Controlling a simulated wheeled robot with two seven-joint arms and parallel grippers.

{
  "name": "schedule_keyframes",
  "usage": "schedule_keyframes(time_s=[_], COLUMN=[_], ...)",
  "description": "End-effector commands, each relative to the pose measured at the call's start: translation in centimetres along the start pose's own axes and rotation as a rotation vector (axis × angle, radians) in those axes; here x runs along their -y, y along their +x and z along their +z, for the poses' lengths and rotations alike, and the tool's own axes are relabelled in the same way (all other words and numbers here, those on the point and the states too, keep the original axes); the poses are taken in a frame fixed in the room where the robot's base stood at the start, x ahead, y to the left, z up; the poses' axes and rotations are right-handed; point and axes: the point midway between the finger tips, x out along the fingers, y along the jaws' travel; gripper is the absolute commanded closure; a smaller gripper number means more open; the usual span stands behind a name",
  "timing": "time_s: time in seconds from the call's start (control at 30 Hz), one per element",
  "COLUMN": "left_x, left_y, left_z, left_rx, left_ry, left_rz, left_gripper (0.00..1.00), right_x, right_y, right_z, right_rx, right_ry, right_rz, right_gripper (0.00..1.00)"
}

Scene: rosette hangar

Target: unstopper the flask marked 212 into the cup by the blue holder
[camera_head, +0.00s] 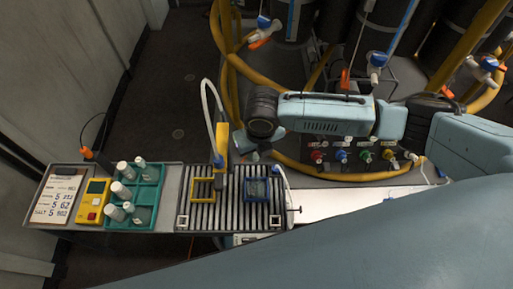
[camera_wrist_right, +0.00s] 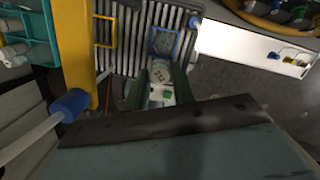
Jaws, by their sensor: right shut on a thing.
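My right gripper (camera_head: 252,156) hangs over the grate, just above the blue holder (camera_head: 248,190). In the right wrist view my right gripper (camera_wrist_right: 158,92) has its green fingers closed around a small pale thing (camera_wrist_right: 160,72) with dark marks. I cannot read a number on it or tell whether it is a flask or only its stopper. The blue holder also shows in that view (camera_wrist_right: 177,45), just beyond the fingertips. Several white-capped flasks (camera_head: 122,190) are in the teal rack (camera_head: 150,193) at left. I cannot make out a cup for certain. My left gripper is out of view.
A yellow frame (camera_head: 203,197) lies on the slatted grate (camera_head: 232,215), left of the blue holder. A yellow post (camera_head: 221,137) with a white hose rises behind it. A yellow device (camera_head: 92,201) and a written card (camera_head: 58,197) are at far left. Coloured valves (camera_head: 342,155) stand behind.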

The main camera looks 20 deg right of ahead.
Motion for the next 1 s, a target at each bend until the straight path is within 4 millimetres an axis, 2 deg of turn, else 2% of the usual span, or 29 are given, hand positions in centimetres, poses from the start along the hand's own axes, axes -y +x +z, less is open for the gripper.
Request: schedule_keyframes(time_s=[0.1,0.37,0.53,0.67,0.9,1.0], left_x=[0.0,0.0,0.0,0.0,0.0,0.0], left_y=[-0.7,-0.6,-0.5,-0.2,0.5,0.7], left_z=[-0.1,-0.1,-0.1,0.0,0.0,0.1], left_rx=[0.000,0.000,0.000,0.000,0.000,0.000], left_ry=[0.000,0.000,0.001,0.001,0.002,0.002], left_rz=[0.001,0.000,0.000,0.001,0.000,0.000], left_gripper=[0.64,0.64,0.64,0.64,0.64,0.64], right_x=[0.0,0.0,-0.1,-0.1,0.1,0.3], right_y=[-0.6,-0.5,0.3,2.7,8.8,10.8], right_z=[0.1,0.1,-0.6,-2.5,-8.5,-11.0], right_rx=[0.000,0.000,-0.002,-0.004,0.001,0.002], right_ry=[0.000,0.000,0.001,0.003,0.008,0.005], right_rz=[0.000,0.000,0.002,0.008,0.004,-0.005], right_gripper=[0.88,0.88,0.88,0.88,0.88,0.88])
